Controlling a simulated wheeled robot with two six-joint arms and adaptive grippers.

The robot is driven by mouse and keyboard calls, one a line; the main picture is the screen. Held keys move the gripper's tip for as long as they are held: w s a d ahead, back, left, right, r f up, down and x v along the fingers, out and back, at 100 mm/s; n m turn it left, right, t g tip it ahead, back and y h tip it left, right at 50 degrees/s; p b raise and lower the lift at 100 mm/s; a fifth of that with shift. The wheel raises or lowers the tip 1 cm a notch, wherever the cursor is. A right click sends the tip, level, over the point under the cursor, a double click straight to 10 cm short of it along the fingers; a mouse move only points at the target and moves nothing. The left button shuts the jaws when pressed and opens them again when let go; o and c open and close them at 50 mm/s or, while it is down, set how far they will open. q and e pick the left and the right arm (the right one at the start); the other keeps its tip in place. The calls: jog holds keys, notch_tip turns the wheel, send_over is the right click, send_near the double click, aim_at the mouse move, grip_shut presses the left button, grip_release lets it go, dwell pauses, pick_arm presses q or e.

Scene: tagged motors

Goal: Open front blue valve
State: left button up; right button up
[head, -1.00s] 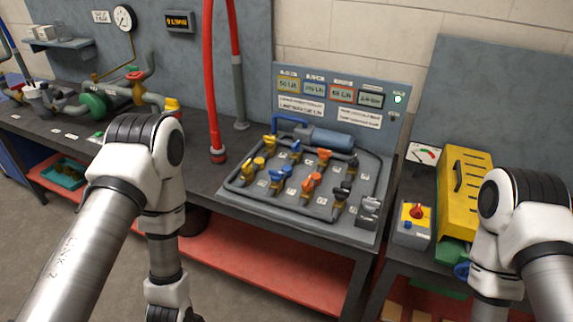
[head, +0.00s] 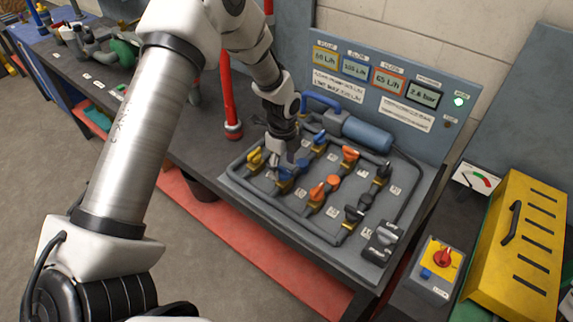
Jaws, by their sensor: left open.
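The front blue valve (head: 284,182) is in the front row of the pipe panel (head: 292,217). Its blue handle is partly covered by my left gripper (head: 279,165). The gripper comes down from above, with its fingers pointing at the handle. It is open; I cannot tell whether its fingers touch the handle. The rear blue valve (head: 319,142) stands behind and to the right. My right gripper is out of view.
A yellow valve (head: 256,158) stands left of the gripper. An orange valve (head: 317,193) and a black valve (head: 354,214) stand to the right. A blue cylinder (head: 366,134) and a display board (head: 395,83) are behind. A red pipe (head: 229,105) rises at left.

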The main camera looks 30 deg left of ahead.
aim_at(284, 173)
pick_arm(q)
jog(key=f, duration=0.1)
jog(key=w+f, duration=0.1)
jog(key=shift+d+f, duration=0.1)
jog(key=shift+f, duration=0.25)
jog(key=shift+s+r, duration=0.2)
jog(key=shift+s, duration=0.1)
jog(key=shift+c, duration=0.6)
jog(key=c, duration=1)
jog(key=shift+c, duration=0.2)
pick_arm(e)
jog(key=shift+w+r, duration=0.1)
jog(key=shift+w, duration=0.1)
